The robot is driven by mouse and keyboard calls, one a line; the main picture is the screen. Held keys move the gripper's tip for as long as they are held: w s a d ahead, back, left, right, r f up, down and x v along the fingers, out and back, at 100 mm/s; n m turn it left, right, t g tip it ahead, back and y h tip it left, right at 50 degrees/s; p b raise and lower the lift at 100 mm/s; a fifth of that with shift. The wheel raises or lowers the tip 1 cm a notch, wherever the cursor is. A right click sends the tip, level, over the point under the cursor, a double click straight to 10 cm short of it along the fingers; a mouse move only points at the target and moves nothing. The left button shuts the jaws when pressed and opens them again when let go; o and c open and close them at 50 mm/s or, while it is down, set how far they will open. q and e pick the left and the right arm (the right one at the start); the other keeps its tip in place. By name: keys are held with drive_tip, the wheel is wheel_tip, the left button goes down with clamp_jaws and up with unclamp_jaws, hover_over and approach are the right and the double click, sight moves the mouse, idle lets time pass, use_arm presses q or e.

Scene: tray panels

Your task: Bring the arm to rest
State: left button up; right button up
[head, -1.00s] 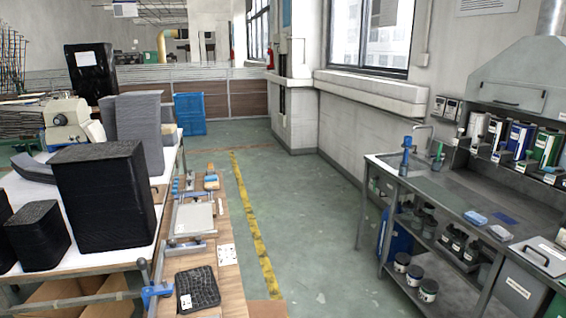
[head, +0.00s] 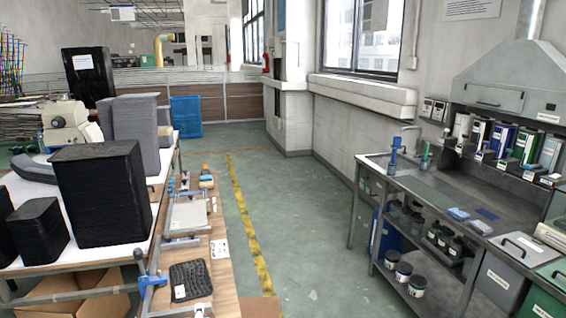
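Neither of my arms nor my grippers shows in the head view, so I cannot see how they are posed or whether they hold anything. Stacked black tray panels (head: 103,195) stand on a white-topped table (head: 95,262) at the left. A grey stack (head: 136,131) stands behind them.
A low wooden bench (head: 222,268) with a black textured pad (head: 190,281) and blue clamps runs beside the table. A steel workbench (head: 430,195) with bottles and bins stands at the right. Green floor (head: 295,215) with a yellow line (head: 250,225) lies clear between them.

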use_arm(q)
drive_tip(key=s+d+r+m+t+h, duration=0.1)
drive_tip(key=s+d+r+m+h, duration=0.55)
drive_tip(key=d+m+h, duration=0.45)
drive_tip(key=s+d+f+m+g+h, duration=0.2)
drive_tip(key=s+f+m+g, duration=0.65)
drive_tip(key=s+m, duration=0.2)
drive_tip(key=s+a+f+g+y, duration=0.3)
drive_tip(key=s+a+f+y, duration=0.15)
drive_tip(key=s+a, duration=0.3)
drive_tip(key=s+a+f+g+y, duration=0.4)
drive_tip(key=s+a+f, duration=0.1)
drive_tip(key=s+a, duration=0.25)
drive_tip(key=s+f+b, duration=0.1)
drive_tip(key=s+f, duration=0.2)
drive_tip(key=f, duration=2.6)
drive_tip(key=s+a+f+g, duration=0.2)
drive_tip(key=s+f, duration=1.1)
drive_tip(key=s, duration=0.2)
drive_tip(key=shift+s+f+b, duration=0.25)
drive_tip(key=shift+f+b, duration=0.05)
use_arm(e)
drive_tip(key=shift+s+d+f, duration=0.4)
drive_tip(key=shift+d+f, duration=0.15)
drive_tip(key=shift+f, duration=0.25)
